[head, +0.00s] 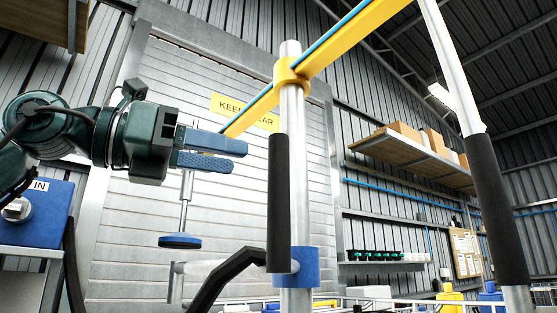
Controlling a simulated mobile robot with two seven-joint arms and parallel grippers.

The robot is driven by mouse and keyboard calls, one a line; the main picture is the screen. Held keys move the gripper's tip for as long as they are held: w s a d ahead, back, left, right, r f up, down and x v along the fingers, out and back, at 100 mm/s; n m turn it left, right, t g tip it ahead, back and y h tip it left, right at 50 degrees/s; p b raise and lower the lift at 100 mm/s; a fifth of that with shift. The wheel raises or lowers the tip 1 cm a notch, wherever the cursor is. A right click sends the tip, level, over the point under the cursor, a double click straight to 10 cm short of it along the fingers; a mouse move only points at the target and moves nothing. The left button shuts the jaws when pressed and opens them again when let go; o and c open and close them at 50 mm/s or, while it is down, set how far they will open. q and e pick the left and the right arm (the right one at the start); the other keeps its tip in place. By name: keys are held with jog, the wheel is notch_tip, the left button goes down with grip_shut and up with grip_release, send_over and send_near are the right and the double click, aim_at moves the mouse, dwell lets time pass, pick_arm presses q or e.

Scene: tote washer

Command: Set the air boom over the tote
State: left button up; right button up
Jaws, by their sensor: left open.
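The air boom (345,38) is a yellow beam with a blue hose along it. It is collared on an upright silver post (292,110) and runs from lower left to upper right. A black vertical grip (279,200) shows in front of the post, below the boom. My left gripper (238,156) points right with its blue fingers apart and empty. It is left of the black grip, with a visible gap in the picture; the depth between them is unclear. I see no tote, and my right gripper is out of view.
A pale pole with a black sleeve (495,210) stands at the right. A blue collar (305,268) with a black lever is low on the post. A blue disc (180,241) hangs on a rod below my gripper. A blue box (38,212) is at the left.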

aim_at(278, 167)
pick_arm(q)
jog(key=p+x, duration=0.2)
jog(key=x, duration=0.6)
jog(key=shift+w+d, duration=0.1)
jog(key=shift+d, duration=0.1)
grip_shut()
